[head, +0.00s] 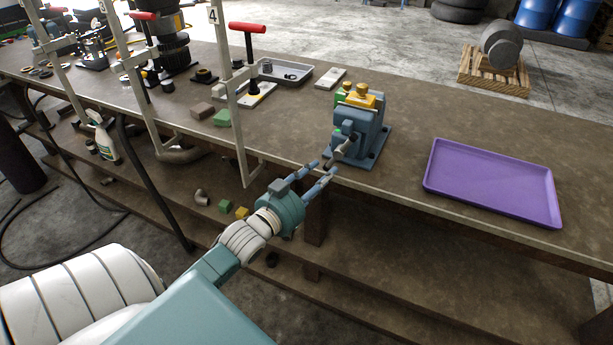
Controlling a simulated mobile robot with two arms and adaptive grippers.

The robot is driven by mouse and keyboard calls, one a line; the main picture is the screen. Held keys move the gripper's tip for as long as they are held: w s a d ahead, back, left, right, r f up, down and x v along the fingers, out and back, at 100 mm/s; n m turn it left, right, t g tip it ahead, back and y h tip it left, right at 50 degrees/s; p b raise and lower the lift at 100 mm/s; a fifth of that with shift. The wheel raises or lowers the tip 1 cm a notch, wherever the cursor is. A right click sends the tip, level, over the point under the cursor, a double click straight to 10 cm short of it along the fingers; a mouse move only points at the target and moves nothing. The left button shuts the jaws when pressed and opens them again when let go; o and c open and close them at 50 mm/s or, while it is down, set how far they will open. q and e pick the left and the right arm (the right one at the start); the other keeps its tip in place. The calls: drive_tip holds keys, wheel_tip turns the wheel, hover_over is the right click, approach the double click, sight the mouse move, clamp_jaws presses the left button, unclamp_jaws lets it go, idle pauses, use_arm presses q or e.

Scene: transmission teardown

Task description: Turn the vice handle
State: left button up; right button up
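The blue-grey vice (370,135) stands on the workbench, right of centre, with yellow and green pieces (361,98) at its top. Its handle (341,152) is a small grey bar at the front, over the bench's front edge. My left gripper (325,167) reaches up from below, its two blue fingers apart with a gap between them. The fingertips are close to the handle's lower end; I cannot tell whether they touch it. My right gripper is not in view.
A purple tray (492,184) lies empty on the bench to the right. Left of the vice are a grey tray (283,74), a red-handled tool (248,58), a green block (222,118) and pale upright frames (229,100). A lower shelf (400,262) runs under the bench.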

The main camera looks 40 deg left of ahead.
use_arm(q)
drive_tip(key=s, duration=0.8)
drive_tip(key=shift+d+r, duration=0.25)
drive_tip(key=shift+r, duration=0.05)
drive_tip(key=s+d+f+n+g, duration=0.1)
drive_tip(key=s+f+g, duration=0.25)
drive_tip(key=f, duration=0.95)
drive_tip(key=s+f+n+g, duration=0.15)
drive_tip(key=s+f, duration=0.25)
drive_tip(key=f, duration=0.8)
drive_tip(key=s+d+f+g, duration=0.1)
drive_tip(key=s+f+g, duration=0.2)
drive_tip(key=f, duration=1)
drive_tip(key=s+d+f+g, duration=0.4)
drive_tip(key=s+d+f, duration=0.2)
drive_tip(key=s+f, duration=0.5)
drive_tip(key=s+d+f+g+h, duration=0.1)
drive_tip(key=s+d+f+g, duration=0.3)
drive_tip(key=s+f, duration=0.6)
drive_tip(key=s+d, duration=0.2)
drive_tip(key=s, duration=0.6)
drive_tip(key=shift+d+f, duration=0.15)
drive_tip(key=shift+f, duration=0.25)
drive_tip(key=shift+m, duration=0.25)
